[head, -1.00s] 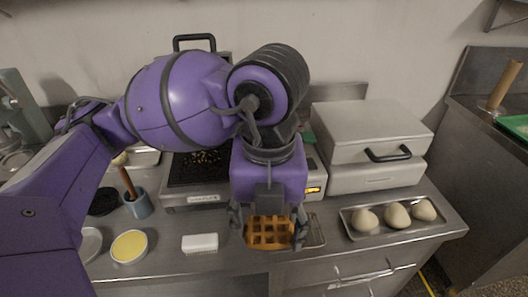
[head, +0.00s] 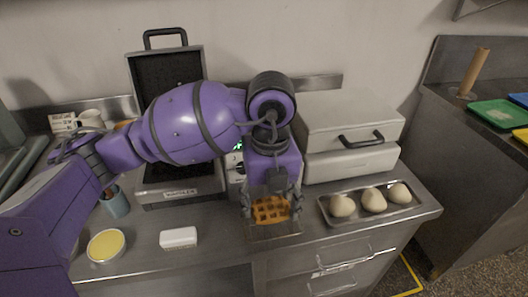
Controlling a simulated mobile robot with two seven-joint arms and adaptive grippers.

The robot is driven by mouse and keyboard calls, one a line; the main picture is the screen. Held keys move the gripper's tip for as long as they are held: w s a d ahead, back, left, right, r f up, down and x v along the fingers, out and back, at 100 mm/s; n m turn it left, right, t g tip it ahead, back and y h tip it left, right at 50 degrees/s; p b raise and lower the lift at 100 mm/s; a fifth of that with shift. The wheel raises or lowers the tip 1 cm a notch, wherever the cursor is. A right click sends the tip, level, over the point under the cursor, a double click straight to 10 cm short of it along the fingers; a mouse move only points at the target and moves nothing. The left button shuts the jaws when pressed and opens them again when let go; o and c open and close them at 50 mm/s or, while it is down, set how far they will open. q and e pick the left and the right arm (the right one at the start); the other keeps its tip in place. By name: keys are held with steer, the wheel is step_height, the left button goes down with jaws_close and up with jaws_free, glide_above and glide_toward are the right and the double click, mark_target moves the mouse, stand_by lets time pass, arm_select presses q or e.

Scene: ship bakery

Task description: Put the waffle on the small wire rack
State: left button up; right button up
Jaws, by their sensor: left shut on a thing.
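The waffle (head: 270,210) is golden brown with a square grid. It is in the head view, right of the middle of the counter. My left gripper (head: 271,207) points down with one finger on each side of the waffle and is shut on it. The small wire rack (head: 276,234) shows under and in front of the waffle, partly hidden by it and the gripper. I cannot tell whether the waffle touches the rack. My right gripper is not in view.
A metal tray (head: 333,222) with several dough balls stands close on the right, before a closed grey appliance (head: 350,133). The open waffle iron (head: 180,190) is behind left. A white block (head: 178,238) and a yellow-filled bowl (head: 105,246) stand left, with clear counter between block and rack.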

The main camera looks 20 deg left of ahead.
mark_target(271, 211)
arm_select(q)
steer(key=shift+w+a+f, duration=0.1)
steer(key=shift+w+f, duration=0.65)
steer(key=shift+f, duration=0.1)
steer(key=shift+w+f, duration=0.15)
steer(key=shift+f, duration=0.75)
steer(key=shift+w+f, duration=0.1)
steer(key=shift+f, duration=0.75)
steer(key=shift+f, duration=0.2)
steer(key=o, duration=1.2)
steer(key=shift+c, duration=0.2)
step_height(271, 211, up, 12)
steer(key=shift+r, duration=0.25)
